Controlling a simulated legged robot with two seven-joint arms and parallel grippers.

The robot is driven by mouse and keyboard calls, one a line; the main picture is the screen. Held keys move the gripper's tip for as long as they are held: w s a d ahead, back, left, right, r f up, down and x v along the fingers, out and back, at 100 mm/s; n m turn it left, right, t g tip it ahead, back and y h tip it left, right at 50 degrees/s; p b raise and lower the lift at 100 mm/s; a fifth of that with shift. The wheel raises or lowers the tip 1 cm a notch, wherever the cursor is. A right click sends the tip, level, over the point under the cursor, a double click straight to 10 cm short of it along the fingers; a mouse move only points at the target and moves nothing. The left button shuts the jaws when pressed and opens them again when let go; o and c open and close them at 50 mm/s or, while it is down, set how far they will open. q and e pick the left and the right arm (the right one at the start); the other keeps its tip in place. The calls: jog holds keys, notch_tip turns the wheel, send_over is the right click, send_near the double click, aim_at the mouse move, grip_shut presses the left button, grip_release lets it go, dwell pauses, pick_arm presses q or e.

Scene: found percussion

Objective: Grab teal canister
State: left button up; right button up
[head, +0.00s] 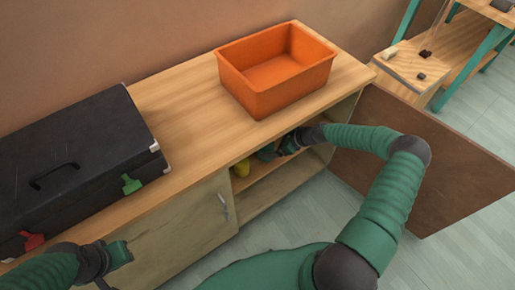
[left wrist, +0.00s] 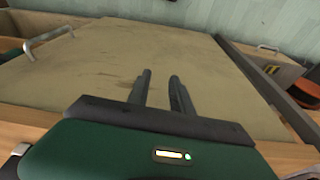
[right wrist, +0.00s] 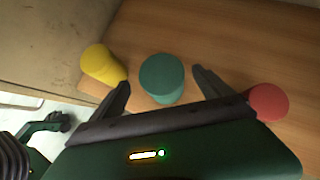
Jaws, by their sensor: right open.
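The teal canister (right wrist: 162,79) stands on the wooden shelf in the right wrist view, between the spread fingers of my right gripper (right wrist: 160,80). The fingers are open with a gap on either side of it. In the head view my right gripper (head: 266,153) reaches inside the open cabinet, and I cannot pick out the canister there. My left gripper (left wrist: 160,75) is empty, its fingers a narrow gap apart, over a cabinet front. It also shows at lower left in the head view (head: 120,254).
A yellow object (right wrist: 101,64) stands left of the canister and a red one (right wrist: 268,102) to the right. An orange bin (head: 262,92) and black case (head: 75,150) sit on the cabinet top (head: 185,95). The open door (head: 440,160) hangs right of my arm.

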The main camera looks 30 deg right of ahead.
jog(key=f, duration=0.1)
jog(key=w+f+b, duration=0.1)
jog(key=shift+w+f, duration=0.15)
jog(key=shift+f, duration=0.25)
jog(key=b+x, duration=0.1)
jog(key=x, duration=0.1)
jog(key=b+x, duration=0.1)
jog(key=x, duration=0.1)
jog(key=shift+a+r, duration=0.25)
jog(key=shift+w+a+r, duration=0.1)
jog(key=shift+a+r, duration=0.1)
jog(key=shift+d+f, duration=0.2)
jog(key=shift+d, duration=0.15)
jog(key=c, duration=0.6)
jog(key=shift+c, duration=1.1)
jog(key=shift+a+r, duration=0.15)
jog(key=shift+a, duration=0.05)
jog(key=c, duration=0.7)
pick_arm(q)
jog(key=f, duration=0.1)
jog(key=d+f, duration=0.1)
jog(key=f, duration=0.1)
jog(key=shift+s+f, duration=0.15)
jog(key=shift+s, duration=0.05)
pick_arm(e)
jog(key=shift+c, duration=0.4)
jog(key=shift+d, duration=0.1)
